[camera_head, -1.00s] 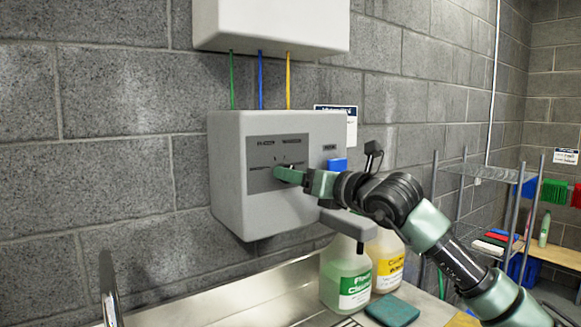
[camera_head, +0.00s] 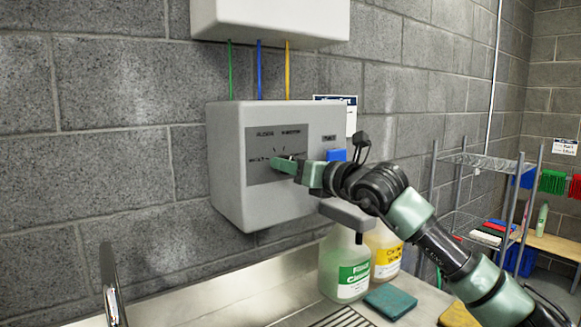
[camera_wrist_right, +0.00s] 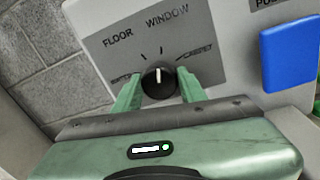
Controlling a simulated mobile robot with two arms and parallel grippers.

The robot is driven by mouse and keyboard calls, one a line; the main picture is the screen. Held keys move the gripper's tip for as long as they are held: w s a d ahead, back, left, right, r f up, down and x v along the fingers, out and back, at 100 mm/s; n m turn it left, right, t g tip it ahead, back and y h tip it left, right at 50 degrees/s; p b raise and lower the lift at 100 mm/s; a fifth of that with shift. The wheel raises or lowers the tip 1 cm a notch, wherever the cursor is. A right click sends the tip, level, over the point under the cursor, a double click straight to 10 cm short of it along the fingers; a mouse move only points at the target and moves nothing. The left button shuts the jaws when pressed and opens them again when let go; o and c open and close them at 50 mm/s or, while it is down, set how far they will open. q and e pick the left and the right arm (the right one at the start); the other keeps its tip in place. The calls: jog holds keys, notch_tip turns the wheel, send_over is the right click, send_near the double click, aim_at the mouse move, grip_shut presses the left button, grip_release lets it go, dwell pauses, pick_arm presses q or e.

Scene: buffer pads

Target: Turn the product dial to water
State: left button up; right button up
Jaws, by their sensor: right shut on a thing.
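The product dial (camera_wrist_right: 158,88) is a black round knob with a white pointer line on a grey label panel (camera_wrist_right: 100,50). In the right wrist view, the pointer is toward the tick under the word WINDOW. My right gripper (camera_head: 280,164) is shut on the dial, one green finger on each side. Its fingers hide most of the dial in the head view. The panel is on the front of a light grey dispenser box (camera_head: 228,185). My left gripper is not in view.
A blue button (camera_head: 337,155) sits right of the panel. A white box (camera_head: 270,18) hangs above, with green, blue and yellow tubes. A green-labelled bottle (camera_head: 345,267), a yellow-labelled bottle (camera_head: 386,255) and a teal pad (camera_head: 390,302) stand below, beside the metal sink.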

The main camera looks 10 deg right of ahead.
jog(key=n+b, duration=0.2)
jog(key=n, duration=0.3)
jog(key=n+h+b, duration=0.1)
jog(key=n+b, duration=0.1)
jog(key=n, duration=0.4)
jog(key=n+b, duration=0.3)
jog(key=n, duration=0.2)
jog(key=shift+a+n+h, duration=0.25)
jog(key=shift+n+h, duration=0.05)
jog(key=shift+h, duration=0.1)
dwell(0.5)
jog(key=o, duration=1.4)
jog(key=shift+s, duration=0.1)
jog(key=shift+c, duration=0.2)
